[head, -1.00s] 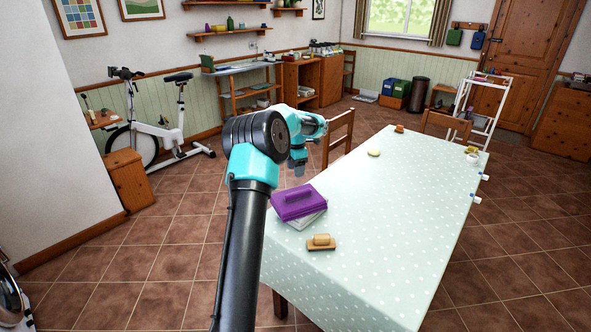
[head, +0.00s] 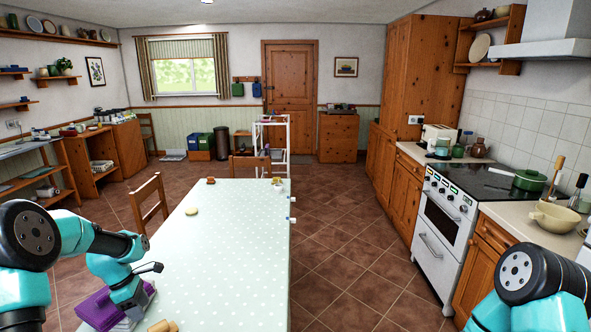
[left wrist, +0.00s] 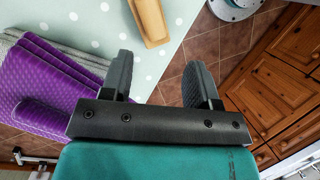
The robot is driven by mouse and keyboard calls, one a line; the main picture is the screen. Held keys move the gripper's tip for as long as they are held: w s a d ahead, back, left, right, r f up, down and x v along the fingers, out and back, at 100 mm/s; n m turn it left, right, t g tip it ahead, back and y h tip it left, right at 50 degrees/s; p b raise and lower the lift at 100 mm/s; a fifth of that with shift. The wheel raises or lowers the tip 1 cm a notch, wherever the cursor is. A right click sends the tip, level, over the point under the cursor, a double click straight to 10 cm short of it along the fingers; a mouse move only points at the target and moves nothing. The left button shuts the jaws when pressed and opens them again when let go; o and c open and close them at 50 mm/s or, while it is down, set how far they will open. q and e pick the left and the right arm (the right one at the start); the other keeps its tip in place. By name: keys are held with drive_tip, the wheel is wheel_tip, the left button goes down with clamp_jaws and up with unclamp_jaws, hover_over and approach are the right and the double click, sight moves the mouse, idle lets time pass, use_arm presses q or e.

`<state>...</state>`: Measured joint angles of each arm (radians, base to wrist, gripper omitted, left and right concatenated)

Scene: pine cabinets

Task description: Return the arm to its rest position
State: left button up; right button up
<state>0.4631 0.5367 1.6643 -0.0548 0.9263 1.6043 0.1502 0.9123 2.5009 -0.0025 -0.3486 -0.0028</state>
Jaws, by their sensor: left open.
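My left arm comes in at the lower left of the head view. Its gripper (head: 130,302) is over the near left part of the table, beside the purple case (head: 97,309). In the left wrist view the two dark fingers (left wrist: 160,78) stand apart with nothing between them. Part of my right arm (head: 530,278) shows at the lower right of the head view. Its gripper is out of the picture.
The long dotted table (head: 235,245) has a mostly bare middle, with a pale yellow item (head: 191,211) farther along. A chair (head: 149,200) stands at its left side. A white stove (head: 440,225) and counters line the right wall. Tiled floor lies open between table and stove.

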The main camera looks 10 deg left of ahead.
use_arm(q)
drive_tip(key=s+d+f+m, duration=0.5)
drive_tip(key=d+f+m, duration=0.2)
drive_tip(key=d, duration=0.3)
drive_tip(key=s+d+f+m, duration=0.6)
drive_tip(key=d+f+m, duration=0.1)
drive_tip(key=d, duration=0.3)
drive_tip(key=s+d+f+m, duration=0.6)
drive_tip(key=d+f+m, duration=0.1)
drive_tip(key=d, duration=0.4)
drive_tip(key=shift+f+m+t, duration=0.3)
drive_tip(key=shift+f+t, duration=0.1)
drive_tip(key=shift+f, duration=0.05)
drive_tip(key=shift+d, duration=0.1)
